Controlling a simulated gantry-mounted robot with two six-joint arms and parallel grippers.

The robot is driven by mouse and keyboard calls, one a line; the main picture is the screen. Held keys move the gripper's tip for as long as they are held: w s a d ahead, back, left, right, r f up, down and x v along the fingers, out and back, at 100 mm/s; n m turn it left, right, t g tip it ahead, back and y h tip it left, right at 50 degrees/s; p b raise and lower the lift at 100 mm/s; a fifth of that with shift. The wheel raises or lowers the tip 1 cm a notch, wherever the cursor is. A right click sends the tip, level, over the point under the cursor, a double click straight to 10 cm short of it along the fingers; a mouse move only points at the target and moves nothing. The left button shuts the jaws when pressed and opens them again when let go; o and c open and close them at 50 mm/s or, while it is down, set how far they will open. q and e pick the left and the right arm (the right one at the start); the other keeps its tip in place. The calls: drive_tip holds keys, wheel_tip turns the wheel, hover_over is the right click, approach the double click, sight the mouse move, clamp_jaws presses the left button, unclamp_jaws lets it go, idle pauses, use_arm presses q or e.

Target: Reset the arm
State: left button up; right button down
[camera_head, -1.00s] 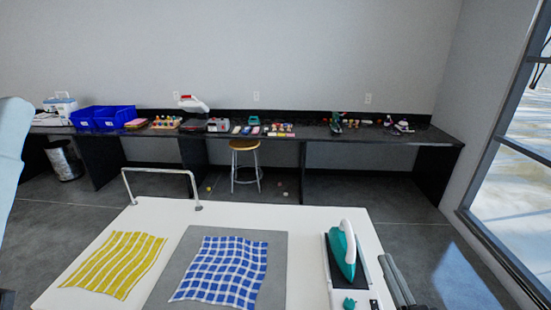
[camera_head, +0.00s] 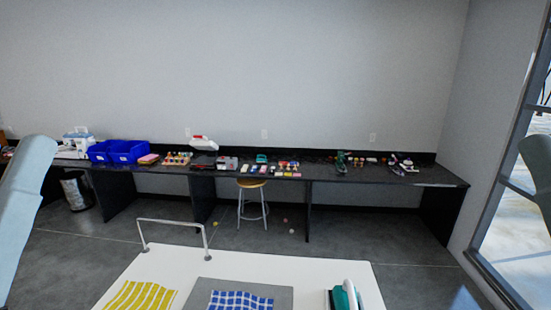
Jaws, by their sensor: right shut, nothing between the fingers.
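Light-blue links of my own arms show at the two sides of the head view: my left arm (camera_head: 24,210) at the left edge and my right arm (camera_head: 538,170) at the right edge, in front of the window. Neither arm's fingertips show in this view. No arm part is over the white board (camera_head: 240,267) at the bottom. On the board lie a yellow striped cloth (camera_head: 140,296) and a blue checked cloth (camera_head: 240,301) on a grey pad (camera_head: 284,296). A teal and white iron (camera_head: 345,297) stands at the right. The picture's bottom edge cuts these off.
A metal rail (camera_head: 172,222) rises from the board's far left. Behind, a long black bench (camera_head: 385,174) along the wall holds blue bins (camera_head: 127,152) and several small items. A stool (camera_head: 252,184) stands before it. The window (camera_head: 500,215) is at the right.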

use_arm(q)
wheel_tip(320, 180, up, 15)
drive_tip(key=p, duration=1.1)
drive_tip(key=shift+f, duration=0.15)
use_arm(e)
wheel_tip(320, 180, up, 15)
use_arm(q)
drive_tip(key=shift+o, duration=0.3)
use_arm(e)
drive_tip(key=shift+f, duration=0.1)
